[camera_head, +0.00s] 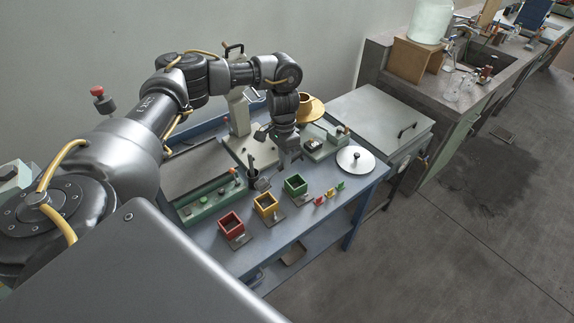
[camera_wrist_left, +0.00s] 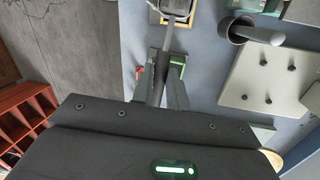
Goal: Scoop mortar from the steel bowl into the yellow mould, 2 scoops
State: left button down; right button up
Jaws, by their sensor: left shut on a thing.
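My left gripper (camera_head: 289,158) hangs over the blue bench from the arm that comes in from the left. It is shut on a grey scoop (camera_head: 262,184), whose handle runs between the fingers in the left wrist view (camera_wrist_left: 166,82). The scoop's head (camera_wrist_left: 176,7) is over or just beside the yellow mould (camera_head: 266,206); the height gap is unclear. The yellow mould also shows partly behind the head in the wrist view (camera_wrist_left: 155,15). I cannot tell whether the scoop carries mortar. I cannot make out the steel bowl in either view. My right gripper is not in view.
A red mould (camera_head: 231,225) and a green mould (camera_head: 296,186) flank the yellow one. A dark cup (camera_wrist_left: 238,27) with a rod in it stands close by. A pale disc with a knob (camera_head: 355,160) lies at the right. A green-fronted tray (camera_head: 212,199) is at the left.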

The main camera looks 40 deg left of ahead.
pick_arm(q)
jog(key=shift+s+a+f+t+h+b, duration=0.2)
jog(key=shift+t+b, duration=0.25)
jog(key=shift+b, duration=0.85)
jog(key=shift+s+d+r+t+h+b, duration=0.1)
jog(key=shift+s+t+b, duration=0.25)
jog(key=shift+b, duration=0.95)
jog(key=shift+s+a+r+t, duration=0.2)
jog(key=shift+s+a+t, duration=0.1)
jog(key=shift+t, duration=0.1)
jog(key=shift+s+t+h, duration=0.3)
jog(key=shift+s+t, duration=0.05)
jog(key=shift+t, duration=0.15)
jog(key=s+t+b, duration=0.1)
jog(key=s+t+h+b, duration=0.1)
jog(key=b, duration=0.1)
jog(key=s+a+t+b, duration=0.1)
jog(key=b, duration=0.1)
jog(key=shift+a+r+m+t+h, duration=0.1)
jog(key=shift+r+m+t+h, duration=0.15)
jog(key=shift+m+t+h, duration=0.05)
jog(key=shift+s+r+t+b, duration=0.2)
jog(key=shift+t+b, duration=0.1)
jog(key=shift+b, duration=0.5)
jog(key=shift+s+a+r+b, duration=0.15)
jog(key=shift+s+r+b, duration=0.05)
jog(key=shift+r+b, duration=0.1)
